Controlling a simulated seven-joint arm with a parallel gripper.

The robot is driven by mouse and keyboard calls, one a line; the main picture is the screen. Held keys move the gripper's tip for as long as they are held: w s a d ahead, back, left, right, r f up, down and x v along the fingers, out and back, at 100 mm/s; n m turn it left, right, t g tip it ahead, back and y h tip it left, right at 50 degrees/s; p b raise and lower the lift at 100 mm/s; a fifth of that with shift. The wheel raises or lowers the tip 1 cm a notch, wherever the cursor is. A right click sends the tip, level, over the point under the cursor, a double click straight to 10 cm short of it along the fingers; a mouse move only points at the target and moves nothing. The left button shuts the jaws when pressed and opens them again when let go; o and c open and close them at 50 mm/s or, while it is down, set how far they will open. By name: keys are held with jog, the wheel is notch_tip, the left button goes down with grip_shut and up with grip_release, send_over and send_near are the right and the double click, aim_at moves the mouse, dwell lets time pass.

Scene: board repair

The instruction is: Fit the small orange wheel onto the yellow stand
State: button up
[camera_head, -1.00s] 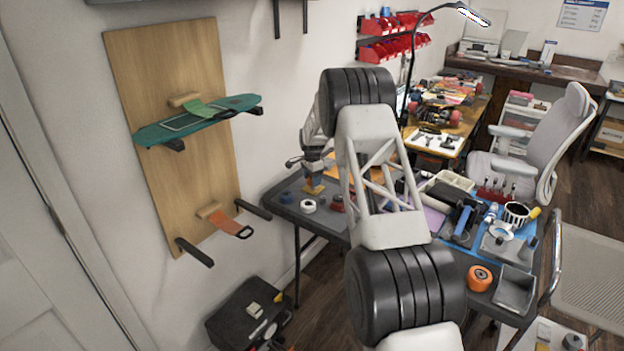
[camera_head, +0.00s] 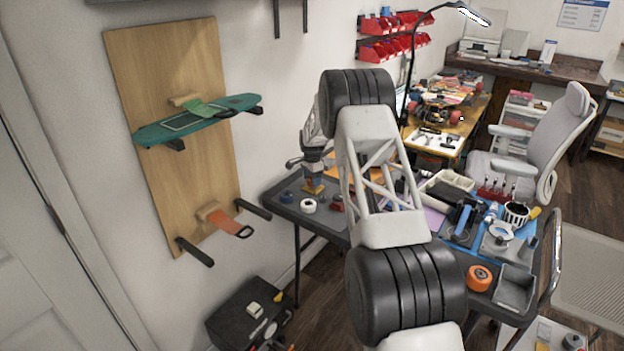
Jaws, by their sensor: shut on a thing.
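My gripper (camera_head: 313,175) is small and far off at the left end of the dark work table, partly behind my own arm. It points down and is shut on a small orange thing, which looks like the small orange wheel (camera_head: 316,181). The yellow stand (camera_head: 313,189) shows as a small yellow patch right under the gripper on the table. The wheel is at or just above the stand. I cannot tell whether they touch or whether the wheel is seated.
A white roll (camera_head: 308,206) and a blue roll (camera_head: 287,198) lie near the stand. A larger orange wheel (camera_head: 480,278) sits beside a grey bin (camera_head: 514,289) at the table's right. Tools crowd the blue mat. A board rack (camera_head: 170,110) hangs on the left wall.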

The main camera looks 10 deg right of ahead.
jog(key=shift+f, duration=0.25)
jog(key=o, duration=0.7)
jog(key=shift+r, duration=0.15)
jog(key=shift+r, duration=5.3)
